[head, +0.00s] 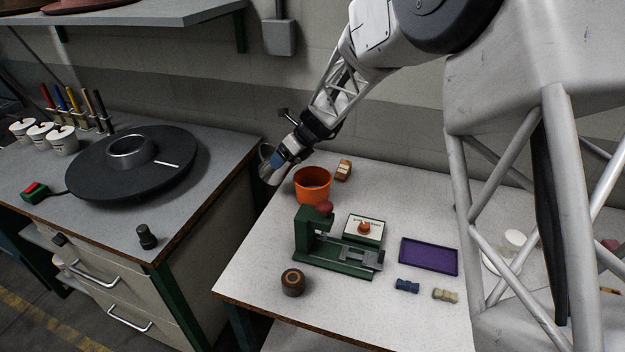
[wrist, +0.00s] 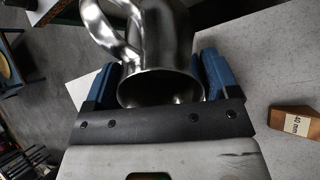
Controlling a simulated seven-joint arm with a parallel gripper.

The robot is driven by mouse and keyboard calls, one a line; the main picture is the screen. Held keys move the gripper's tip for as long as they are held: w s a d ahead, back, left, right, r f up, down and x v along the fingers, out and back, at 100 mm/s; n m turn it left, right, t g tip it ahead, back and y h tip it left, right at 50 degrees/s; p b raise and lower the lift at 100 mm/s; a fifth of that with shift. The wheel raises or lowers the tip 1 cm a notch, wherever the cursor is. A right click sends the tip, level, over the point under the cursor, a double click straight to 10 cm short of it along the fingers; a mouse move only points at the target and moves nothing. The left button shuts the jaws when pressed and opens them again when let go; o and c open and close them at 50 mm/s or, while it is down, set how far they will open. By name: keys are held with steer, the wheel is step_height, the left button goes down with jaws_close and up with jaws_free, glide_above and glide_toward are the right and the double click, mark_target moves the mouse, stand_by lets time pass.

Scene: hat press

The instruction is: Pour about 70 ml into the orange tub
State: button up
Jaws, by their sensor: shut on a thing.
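The orange tub (head: 312,190) stands open on the light table near its back left corner; its contents cannot be made out. My gripper (head: 281,160), with blue fingers, is shut on a shiny metal jug (head: 267,166) just left of the tub and near the table's left edge. The jug appears tilted in the head view, apart from the tub. In the wrist view the jug (wrist: 165,45) sits between the blue finger pads of my gripper (wrist: 160,85), its looped handle to the left. Its contents are not visible, and the tub does not show there.
A wooden block (head: 343,170) stands behind and right of the tub; its label reads 40 mm in the wrist view (wrist: 300,122). A green press (head: 332,262) stands in front. A purple tray (head: 429,257) lies to the right. A bench with a black turntable (head: 120,180) is at left.

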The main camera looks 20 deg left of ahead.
mark_target(266, 166)
steer(key=shift+s+a+f+h, duration=0.2)
steer(key=shift+a+f+h, duration=1.4)
steer(key=shift+h, duration=0.2)
steer(key=shift+s+a+f+t+h, duration=0.1)
steer(key=shift+a+t+h, duration=0.05)
steer(key=shift+a+h, duration=0.3)
steer(key=shift+s+a+f+t+h, duration=0.15)
steer(key=shift+a+h, duration=0.15)
steer(key=shift+h, duration=0.15)
steer(key=shift+a+f+h+b, duration=0.2)
steer(key=shift+a+h+b, duration=0.15)
steer(key=shift+a+h, duration=0.4)
steer(key=shift+h, duration=0.35)
